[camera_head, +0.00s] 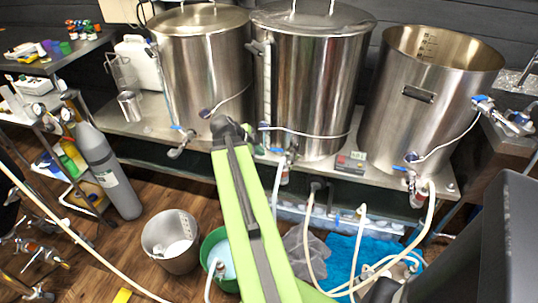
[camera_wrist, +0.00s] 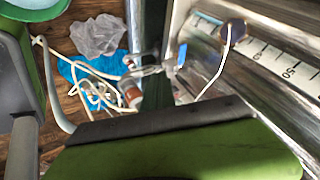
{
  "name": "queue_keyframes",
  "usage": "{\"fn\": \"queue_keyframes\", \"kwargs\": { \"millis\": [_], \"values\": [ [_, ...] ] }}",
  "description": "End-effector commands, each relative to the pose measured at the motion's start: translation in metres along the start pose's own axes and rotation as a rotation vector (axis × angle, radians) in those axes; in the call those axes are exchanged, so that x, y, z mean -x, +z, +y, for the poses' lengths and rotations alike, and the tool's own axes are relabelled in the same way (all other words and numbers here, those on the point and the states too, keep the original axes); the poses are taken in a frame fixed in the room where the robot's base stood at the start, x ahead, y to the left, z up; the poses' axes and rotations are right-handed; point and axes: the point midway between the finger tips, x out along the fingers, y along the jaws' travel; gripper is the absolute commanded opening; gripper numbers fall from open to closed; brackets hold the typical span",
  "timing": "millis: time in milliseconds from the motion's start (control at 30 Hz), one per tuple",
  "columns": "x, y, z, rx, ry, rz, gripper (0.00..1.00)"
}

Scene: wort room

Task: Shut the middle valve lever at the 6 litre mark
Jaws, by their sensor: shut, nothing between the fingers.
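The middle steel kettle (camera_head: 312,95) stands on the steel bench between two others. A sight tube with a scale (camera_head: 266,80) runs up its left front. The marked scale (camera_wrist: 285,62) fills the right of the wrist view; I cannot make out a liquid level. The middle valve (camera_head: 283,165) sits low on its front, with a blue lever (camera_head: 276,150).
Left kettle (camera_head: 203,65) and right kettle (camera_head: 425,90) have similar blue-levered valves. A probe cable (camera_head: 310,133) crosses the middle kettle. Hoses (camera_head: 310,250), a steel bucket (camera_head: 170,240), a green bucket (camera_head: 218,260) and a blue cloth (camera_head: 343,258) lie below. A gas cylinder (camera_head: 108,170) stands left.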

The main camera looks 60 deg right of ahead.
Motion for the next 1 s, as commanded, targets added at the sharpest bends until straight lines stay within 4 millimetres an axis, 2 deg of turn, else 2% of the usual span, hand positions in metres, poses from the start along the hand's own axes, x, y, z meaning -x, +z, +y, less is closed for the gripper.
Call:
{"fn": "queue_keyframes", "kwargs": {
  "millis": [500, 600, 700, 1000],
  "values": [
    [-0.107, 0.006, 0.003, 0.002, 0.001, -0.002, 0.0],
    [-0.107, 0.003, -0.019, 0.004, 0.0, -0.002, 0.0],
    [-0.112, 0.003, -0.029, 0.004, 0.001, -0.003, 0.0],
    [-0.115, 0.003, -0.035, 0.005, 0.001, -0.003, 0.0]
  ]
}}
